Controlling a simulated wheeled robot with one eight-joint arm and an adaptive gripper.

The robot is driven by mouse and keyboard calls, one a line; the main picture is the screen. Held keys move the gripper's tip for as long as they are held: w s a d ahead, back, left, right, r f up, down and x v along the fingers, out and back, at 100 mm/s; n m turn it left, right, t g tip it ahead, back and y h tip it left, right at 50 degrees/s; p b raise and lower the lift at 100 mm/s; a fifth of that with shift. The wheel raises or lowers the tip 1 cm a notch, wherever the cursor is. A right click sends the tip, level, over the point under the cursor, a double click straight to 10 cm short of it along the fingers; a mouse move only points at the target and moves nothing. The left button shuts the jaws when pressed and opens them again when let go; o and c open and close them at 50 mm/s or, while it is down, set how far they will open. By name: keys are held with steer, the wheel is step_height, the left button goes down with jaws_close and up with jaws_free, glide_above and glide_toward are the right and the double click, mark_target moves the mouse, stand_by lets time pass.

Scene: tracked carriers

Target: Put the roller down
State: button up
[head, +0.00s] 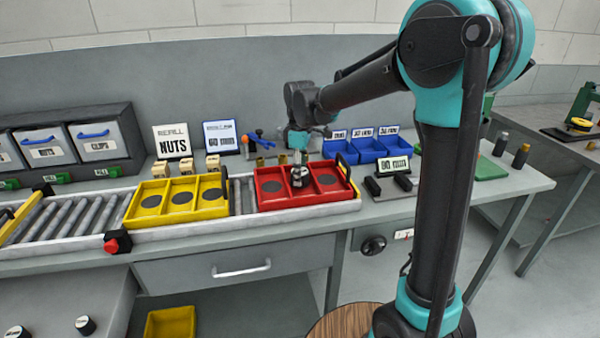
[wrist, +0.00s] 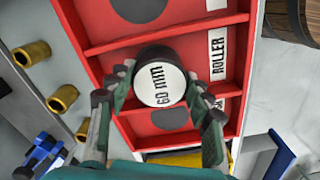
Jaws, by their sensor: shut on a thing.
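The roller (wrist: 160,84) is a short dark cylinder with a white end face marked "60 mm". In the wrist view my gripper (wrist: 160,92) is shut on it, a finger on each side. The red carrier (head: 310,200) on the track has three compartments. In the head view my gripper (head: 299,159) points down and the roller (head: 299,178) is at the middle compartment. In the wrist view a "ROLLER" label lies beside that compartment of the carrier (wrist: 108,47), whose floor disc is hidden by the roller. I cannot tell whether the roller touches the floor.
The outer red compartments show bare dark discs. A yellow carrier (head: 155,215) stands to the left on the roller track (head: 80,212). Blue bins (head: 366,149), signs and yellow bushings (wrist: 62,98) stand behind the track. A small black-blocked stand (head: 388,187) is to the right.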

steer(key=shift+f, duration=0.1)
steer(key=o, duration=1.4)
step_height(320, 180, up, 12)
steer(key=shift+r, duration=0.15)
